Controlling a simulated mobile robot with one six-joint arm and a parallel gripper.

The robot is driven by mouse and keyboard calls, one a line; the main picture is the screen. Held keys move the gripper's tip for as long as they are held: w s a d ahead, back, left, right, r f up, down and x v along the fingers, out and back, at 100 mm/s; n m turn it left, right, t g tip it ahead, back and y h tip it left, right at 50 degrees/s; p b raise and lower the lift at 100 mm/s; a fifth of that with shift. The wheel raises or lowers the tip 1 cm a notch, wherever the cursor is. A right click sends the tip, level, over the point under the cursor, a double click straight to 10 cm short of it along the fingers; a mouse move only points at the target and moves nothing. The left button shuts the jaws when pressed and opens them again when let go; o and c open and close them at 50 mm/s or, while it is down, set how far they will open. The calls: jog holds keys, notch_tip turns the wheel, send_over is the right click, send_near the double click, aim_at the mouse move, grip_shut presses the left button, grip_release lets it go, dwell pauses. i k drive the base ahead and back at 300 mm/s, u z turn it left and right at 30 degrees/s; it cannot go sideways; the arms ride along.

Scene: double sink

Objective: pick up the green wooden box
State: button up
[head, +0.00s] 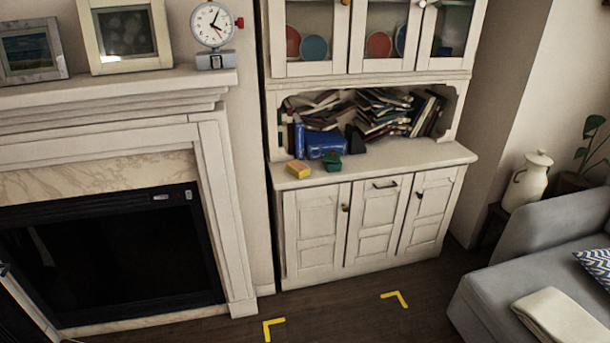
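A small green box (332,163) sits on the counter of the white cabinet (408,157), near its front left. It looks slightly uneven on top, and its details are too small to tell. A blue book or box (326,145) is right behind it. A yellow block (298,173) lies to its left, apart from it, close to the counter's front edge. My gripper is not in view.
Piled books (384,112) fill the niche behind. A fireplace (110,255) with a mantel stands left, a grey sofa (540,270) right. The dark floor before the cabinet is open, with yellow corner marks (394,298). A white jug (529,182) stands beyond the sofa.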

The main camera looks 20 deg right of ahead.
aim_at(330, 166)
jog(key=u, duration=0.05)
jog(key=k, duration=0.55)
jog(key=u, duration=0.45)
jog(key=i, duration=1.85)
jog(key=z, duration=0.1)
